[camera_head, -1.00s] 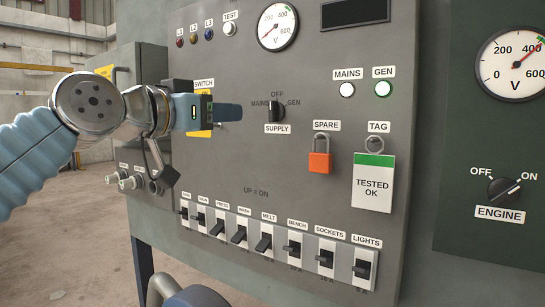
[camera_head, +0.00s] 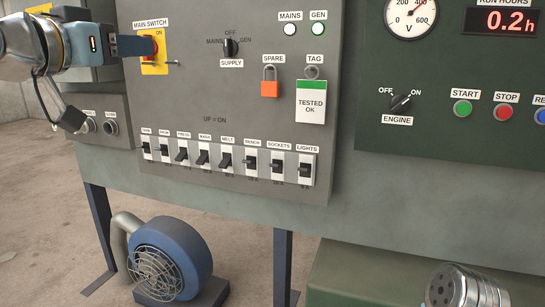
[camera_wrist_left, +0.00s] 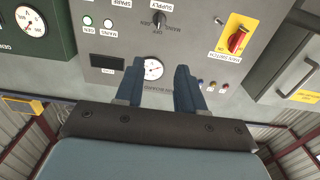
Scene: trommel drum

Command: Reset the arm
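My left gripper (camera_head: 150,46) is at the upper left of the head view, in front of the grey panel (camera_head: 215,95). It overlaps the area of the yellow-backed main switch (camera_head: 152,62); contact cannot be told there. In the left wrist view, the two blue fingers (camera_wrist_left: 158,78) stand apart with nothing between them but the panel's round gauge (camera_wrist_left: 153,68) behind. There the red main switch knob (camera_wrist_left: 237,40) is clear of the fingers, off to the right. My right gripper is not in view.
A row of breakers (camera_head: 225,161) lines the panel's lower edge. A red padlock (camera_head: 269,88) and a "TESTED OK" tag (camera_head: 311,101) hang above it. A dark green engine panel (camera_head: 455,90) is at right. A blue blower (camera_head: 172,258) stands on the floor below.

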